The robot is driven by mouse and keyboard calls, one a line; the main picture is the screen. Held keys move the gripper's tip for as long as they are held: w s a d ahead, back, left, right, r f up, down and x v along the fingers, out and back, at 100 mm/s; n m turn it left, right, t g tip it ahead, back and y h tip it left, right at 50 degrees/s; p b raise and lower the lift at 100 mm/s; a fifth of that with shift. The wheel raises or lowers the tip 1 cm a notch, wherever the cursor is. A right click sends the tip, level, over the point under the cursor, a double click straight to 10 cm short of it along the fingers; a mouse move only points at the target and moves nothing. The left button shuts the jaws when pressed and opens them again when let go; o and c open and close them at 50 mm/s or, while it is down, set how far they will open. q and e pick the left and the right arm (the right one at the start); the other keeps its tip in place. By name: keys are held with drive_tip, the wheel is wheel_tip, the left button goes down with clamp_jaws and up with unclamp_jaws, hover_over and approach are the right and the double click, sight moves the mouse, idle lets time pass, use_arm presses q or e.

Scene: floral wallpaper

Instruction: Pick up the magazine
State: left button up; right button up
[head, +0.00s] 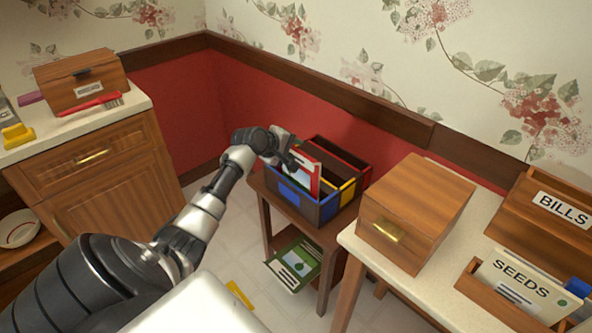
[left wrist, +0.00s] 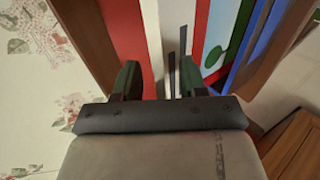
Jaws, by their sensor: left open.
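A thin red-edged item with a white face (head: 316,179), which looks like a magazine, stands upright in a dark wooden divided box (head: 291,199) with blue and yellow panels. My left gripper (head: 290,160) is at the box's left part, beside this item. In the left wrist view my left gripper (left wrist: 158,78) is open, its two dark fingers reaching down among upright sheets. A white edge lies between the fingers; I cannot tell which sheet it belongs to. A printed cover with green and blue (left wrist: 215,50) stands just right of the fingers. My right gripper is not in view.
The box stands on a small wooden table (head: 330,235); a green printed booklet (head: 292,264) lies on its lower shelf. A wooden drawer box (head: 415,210) and a SEEDS holder (head: 520,285) stand on the counter at right. The wall is close behind the box.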

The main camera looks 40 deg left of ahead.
use_arm(q)
clamp_jaws()
idle(0.4)
